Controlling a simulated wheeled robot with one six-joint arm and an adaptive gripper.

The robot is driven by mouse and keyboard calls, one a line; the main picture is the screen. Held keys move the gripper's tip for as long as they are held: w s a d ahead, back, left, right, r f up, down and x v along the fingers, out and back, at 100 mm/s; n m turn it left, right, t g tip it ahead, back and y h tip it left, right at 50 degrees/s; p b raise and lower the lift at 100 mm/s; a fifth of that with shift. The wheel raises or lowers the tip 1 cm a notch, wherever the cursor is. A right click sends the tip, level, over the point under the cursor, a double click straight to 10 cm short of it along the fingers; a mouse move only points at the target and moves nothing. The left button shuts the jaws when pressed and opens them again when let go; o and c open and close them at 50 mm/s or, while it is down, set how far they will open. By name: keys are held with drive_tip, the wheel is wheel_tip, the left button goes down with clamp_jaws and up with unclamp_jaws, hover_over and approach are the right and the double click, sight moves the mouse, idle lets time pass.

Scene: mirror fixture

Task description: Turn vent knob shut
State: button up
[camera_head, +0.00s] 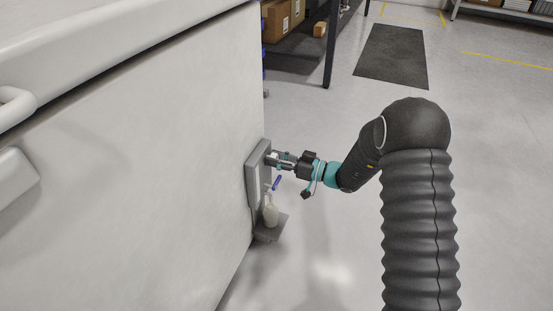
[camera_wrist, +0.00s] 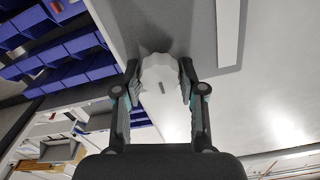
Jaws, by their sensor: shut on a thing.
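The white lobed vent knob (camera_wrist: 160,72) sits on a grey panel in the wrist view, with a short dark mark on its face. My gripper (camera_wrist: 159,80) has one finger on each side of the knob and is shut on it. In the head view my gripper (camera_head: 282,160) reaches left to the upper part of the grey panel (camera_head: 251,178) on the side of a large white body. The knob is mostly hidden there by the fingers.
Below my gripper, a small grey shelf (camera_head: 272,232) holds a pale bottle (camera_head: 270,214), with a blue-handled item (camera_head: 276,183) just above it. A dark rack with boxes (camera_head: 283,20) and a floor mat (camera_head: 393,55) are behind. The right floor is clear.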

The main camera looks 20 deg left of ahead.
drive_tip(key=shift+s+f, duration=0.1)
drive_tip(key=o, duration=1.2)
drive_tip(key=shift+c, duration=0.2)
drive_tip(key=shift+d, duration=0.15)
drive_tip(key=shift+d, duration=0.3)
drive_tip(key=d, duration=1.1)
drive_tip(key=shift+s, duration=0.45)
